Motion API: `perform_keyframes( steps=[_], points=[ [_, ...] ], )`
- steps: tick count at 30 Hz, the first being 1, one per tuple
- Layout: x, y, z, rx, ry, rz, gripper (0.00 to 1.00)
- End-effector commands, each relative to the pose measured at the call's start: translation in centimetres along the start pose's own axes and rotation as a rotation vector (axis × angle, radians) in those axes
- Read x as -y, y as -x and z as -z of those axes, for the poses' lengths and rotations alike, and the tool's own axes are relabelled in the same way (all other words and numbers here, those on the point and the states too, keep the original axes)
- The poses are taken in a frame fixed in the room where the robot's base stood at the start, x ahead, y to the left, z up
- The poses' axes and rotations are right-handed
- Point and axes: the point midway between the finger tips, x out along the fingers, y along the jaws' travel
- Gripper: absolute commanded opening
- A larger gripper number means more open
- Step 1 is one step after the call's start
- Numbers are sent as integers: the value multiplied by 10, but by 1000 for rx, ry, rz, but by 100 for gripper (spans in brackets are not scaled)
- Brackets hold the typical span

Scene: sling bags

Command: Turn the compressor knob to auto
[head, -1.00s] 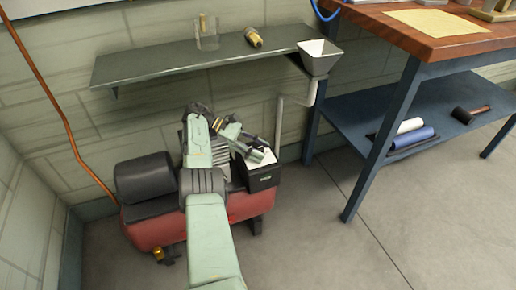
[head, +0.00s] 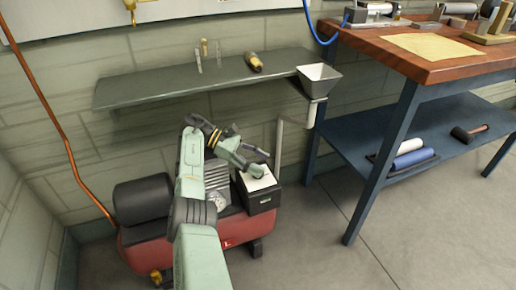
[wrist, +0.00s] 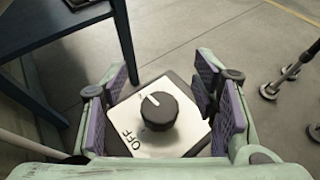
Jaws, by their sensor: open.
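The compressor (head: 235,229) is a red tank with a black motor on the floor by the wall. Its control box (head: 262,199) is black with a white top plate. In the wrist view, the black round knob (wrist: 161,112) with a white pointer line stands on the white plate (wrist: 136,138). "OFF" is printed at the plate's lower left; the pointer aims up and left, away from it. An "AUTO" label cannot be made out. My gripper (wrist: 158,92) is open, with its purple-padded fingers on either side of the knob, apart from it. In the head view, my gripper (head: 256,162) is just above the box.
A wall shelf (head: 190,82) with a small brass-coloured part (head: 253,62) is above the compressor. A grey funnel (head: 318,78) and pipe stand right of it. A blue workbench (head: 385,150) is farther right.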

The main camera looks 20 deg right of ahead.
Motion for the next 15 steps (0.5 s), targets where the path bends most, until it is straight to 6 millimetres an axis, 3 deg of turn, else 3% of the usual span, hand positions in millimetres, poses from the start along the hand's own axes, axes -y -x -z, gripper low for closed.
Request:
perform_keyframes(
  steps=[7,15],
  points=[
    [0,17,-39,-4,-2,0,54],
    [0,22,-54,-1,0,1,54]
  ],
)
